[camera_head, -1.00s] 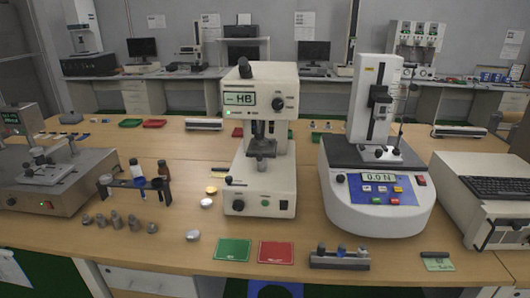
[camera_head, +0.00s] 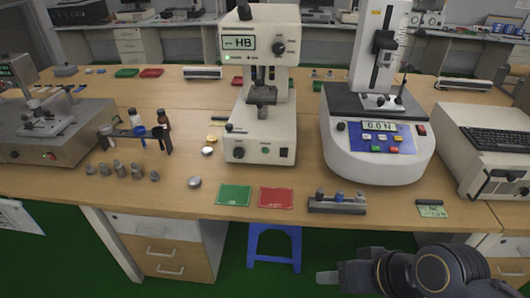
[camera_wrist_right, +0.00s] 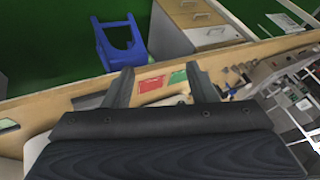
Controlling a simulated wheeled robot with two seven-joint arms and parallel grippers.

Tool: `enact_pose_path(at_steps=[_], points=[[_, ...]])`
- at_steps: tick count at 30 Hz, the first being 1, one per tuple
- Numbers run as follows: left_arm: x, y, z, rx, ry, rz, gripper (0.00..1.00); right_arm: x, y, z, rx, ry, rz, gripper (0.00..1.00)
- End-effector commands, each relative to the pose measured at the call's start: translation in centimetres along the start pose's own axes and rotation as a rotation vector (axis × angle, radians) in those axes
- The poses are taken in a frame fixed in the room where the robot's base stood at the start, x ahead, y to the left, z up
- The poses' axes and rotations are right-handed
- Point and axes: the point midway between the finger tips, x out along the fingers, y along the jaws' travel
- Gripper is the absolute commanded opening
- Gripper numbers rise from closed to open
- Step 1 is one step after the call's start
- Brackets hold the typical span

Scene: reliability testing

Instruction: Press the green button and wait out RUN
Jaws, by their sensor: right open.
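The white hardness tester (camera_head: 260,115) stands in the middle of the bench, and its display (camera_head: 239,42) reads "-- HB". A small green button (camera_head: 265,150) sits on the front of its base, between a black knob and a dark switch. My right gripper (camera_head: 328,277) is in front of the bench at the bottom of the head view, well apart from the button. In the right wrist view its two fingers (camera_wrist_right: 162,82) are spread with nothing held between them. My left gripper is not in view.
A green card (camera_head: 234,195) and a red card (camera_head: 276,198) lie at the front edge. A sample rack (camera_head: 337,204) stands right of them. A force tester (camera_head: 376,140) stands to the right; metal samples (camera_head: 120,169) lie left. A blue stool (camera_head: 273,246) is under the bench.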

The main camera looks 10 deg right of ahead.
Motion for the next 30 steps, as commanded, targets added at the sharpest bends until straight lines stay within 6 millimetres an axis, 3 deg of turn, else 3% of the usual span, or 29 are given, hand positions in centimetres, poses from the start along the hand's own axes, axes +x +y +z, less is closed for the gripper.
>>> enact_pose_path(at_steps=[1,12,30], points=[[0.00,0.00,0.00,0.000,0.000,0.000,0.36,0.00,0.00,0.00,0.000,0.000,0.000,0.45],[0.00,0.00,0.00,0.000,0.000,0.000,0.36,0.00,0.00,0.00,0.000,0.000,0.000,0.00],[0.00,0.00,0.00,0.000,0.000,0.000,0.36,0.00,0.00,0.00,0.000,0.000,0.000,0.00]])
